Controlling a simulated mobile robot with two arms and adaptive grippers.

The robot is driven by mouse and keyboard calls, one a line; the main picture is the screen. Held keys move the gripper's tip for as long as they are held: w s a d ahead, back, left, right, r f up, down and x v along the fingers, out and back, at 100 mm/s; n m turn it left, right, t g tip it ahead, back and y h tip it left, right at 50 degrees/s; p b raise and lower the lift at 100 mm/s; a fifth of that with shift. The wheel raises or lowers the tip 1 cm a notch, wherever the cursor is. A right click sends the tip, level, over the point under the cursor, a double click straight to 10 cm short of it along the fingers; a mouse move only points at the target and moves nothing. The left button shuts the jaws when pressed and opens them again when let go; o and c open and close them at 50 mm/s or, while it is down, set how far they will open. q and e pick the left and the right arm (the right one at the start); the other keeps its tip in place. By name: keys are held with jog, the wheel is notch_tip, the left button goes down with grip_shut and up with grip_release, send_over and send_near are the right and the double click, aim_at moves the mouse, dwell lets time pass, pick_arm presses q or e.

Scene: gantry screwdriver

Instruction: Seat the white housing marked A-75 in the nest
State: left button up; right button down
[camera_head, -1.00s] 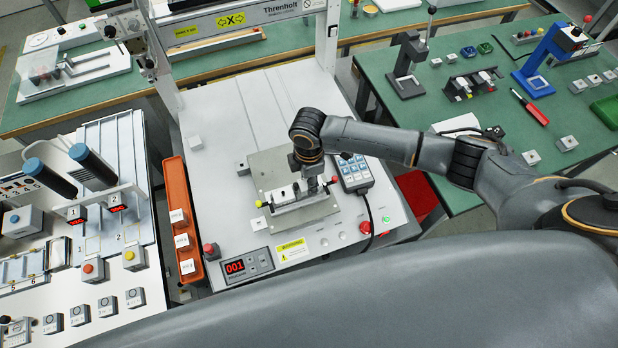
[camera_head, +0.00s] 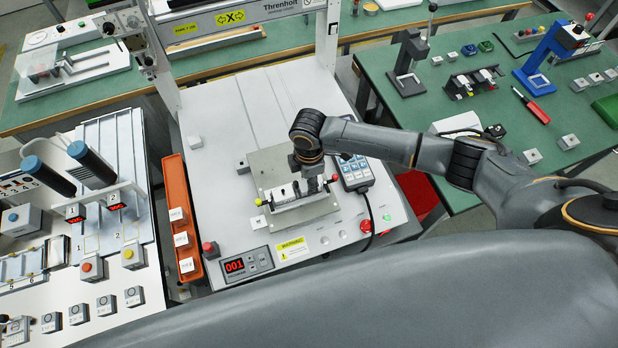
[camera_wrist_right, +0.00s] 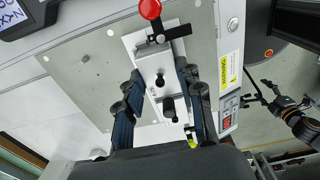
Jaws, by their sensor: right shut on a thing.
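My right gripper (camera_head: 305,188) points down over the nest (camera_head: 322,205), which sits on the grey fixture plate (camera_head: 275,165) of the gantry machine. In the right wrist view, its two dark fingers (camera_wrist_right: 160,105) are shut on the sides of a white housing (camera_wrist_right: 152,70) with dark holes in its top. The housing lies within the nest's outline beside the red-knobbed clamp (camera_wrist_right: 150,10). I cannot tell whether it rests fully on the nest floor. Its marking is not readable.
An orange bin (camera_head: 172,168) with several white labelled parts stands left of the machine bed. A keypad pendant (camera_head: 355,173) lies right of the plate. A red button (camera_head: 366,226) and the 001 display (camera_head: 235,265) are at the front edge. The bed behind the plate is clear.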

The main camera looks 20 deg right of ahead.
jog(key=shift+f, duration=0.3)
jog(key=c, duration=0.8)
grip_release()
notch_tip(320, 180, up, 12)
dwell(0.3)
